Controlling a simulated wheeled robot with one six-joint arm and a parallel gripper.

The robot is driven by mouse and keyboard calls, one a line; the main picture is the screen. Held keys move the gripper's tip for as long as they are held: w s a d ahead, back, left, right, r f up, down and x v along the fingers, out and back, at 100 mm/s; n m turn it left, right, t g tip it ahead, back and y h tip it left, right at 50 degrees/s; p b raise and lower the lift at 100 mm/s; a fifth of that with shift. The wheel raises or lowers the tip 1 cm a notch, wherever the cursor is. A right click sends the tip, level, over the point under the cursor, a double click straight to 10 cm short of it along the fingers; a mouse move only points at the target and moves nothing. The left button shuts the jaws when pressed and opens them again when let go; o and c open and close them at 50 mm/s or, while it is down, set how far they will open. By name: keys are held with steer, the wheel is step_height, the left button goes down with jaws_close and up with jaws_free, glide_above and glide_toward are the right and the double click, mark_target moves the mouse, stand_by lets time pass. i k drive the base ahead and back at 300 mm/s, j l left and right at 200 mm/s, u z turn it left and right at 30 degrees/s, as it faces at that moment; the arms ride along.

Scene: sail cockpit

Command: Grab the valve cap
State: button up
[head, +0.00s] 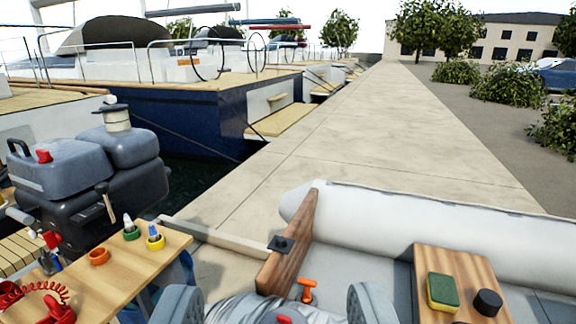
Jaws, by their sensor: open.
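A small black round cap (488,302), which looks like the valve cap, sits on a wooden board (462,264) at the lower right. My gripper (275,304) shows at the bottom edge as two grey rounded fingers spread wide apart. It is open, to the left of the black cap and apart from it. A grey shape with a red tip shows between the fingers, cut off by the lower edge; I cannot tell what it is.
A green and yellow sponge (442,292) lies just left of the cap. An orange T-shaped piece (307,290) and a wooden plank (290,245) are ahead of the gripper. A wooden table (140,262) with small bottles stands left. A pale inflatable tube (420,226) runs behind the board.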

mark_target(488, 302)
steer(key=z, duration=1.15)
